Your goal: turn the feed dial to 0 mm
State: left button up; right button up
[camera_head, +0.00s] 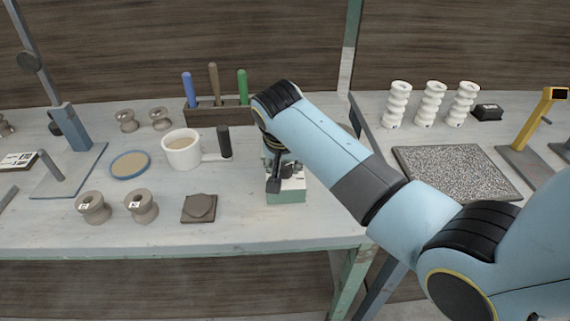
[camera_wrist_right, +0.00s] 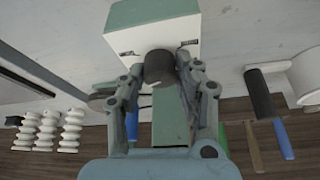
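The feed unit is a small white and green box (camera_head: 287,196) near the front edge of the left table. In the right wrist view its white face (camera_wrist_right: 125,42) carries small scale marks on both sides of a dark round feed dial (camera_wrist_right: 159,68). My right gripper (camera_head: 274,178) is at the box, its arm reaching in from the right. In the wrist view the right gripper's fingers (camera_wrist_right: 162,72) stand on both sides of the dial and appear to touch it. The marks are too small to read. The dial is hidden in the head view. My left gripper is not in view.
A white mug (camera_head: 181,150), a dark upright handle (camera_head: 224,142) and a tool rack (camera_head: 205,114) stand left of and behind the box. White ribbed columns (camera_head: 397,105) stand on the right table.

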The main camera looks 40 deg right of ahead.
grip_shut()
jog(key=shift+s+r+n+p, duration=0.15)
jog(key=shift+n+p, duration=0.45)
jog(key=shift+p, duration=0.3)
jog(key=n+t+y+p, duration=0.1)
jog(key=n+p, duration=0.2)
jog(key=shift+d, duration=0.15)
jog(key=n+y+p, duration=0.1)
jog(key=n+p, duration=0.1)
jog(key=n, duration=0.1)
jog(key=n+y+p, duration=0.1)
jog(key=n, duration=0.1)
jog(key=shift+d+n+y, duration=0.1)
jog(key=shift+n+y, duration=0.5)
jog(key=shift+n, duration=0.6)
jog(key=n, duration=0.1)
jog(key=n+y, duration=0.1)
jog(key=shift+f+n+b, duration=0.25)
jog(key=shift+n+b, duration=0.15)
jog(key=n+g+y+b, duration=0.1)
jog(key=n, duration=0.1)
jog(key=n+b, duration=0.2)
jog(key=n, duration=0.1)
jog(key=shift+w+n+g+y, duration=0.2)
jog(key=shift+n+g+y, duration=0.1)
jog(key=shift+g+y, duration=0.1)
jog(key=shift+r, duration=0.1)
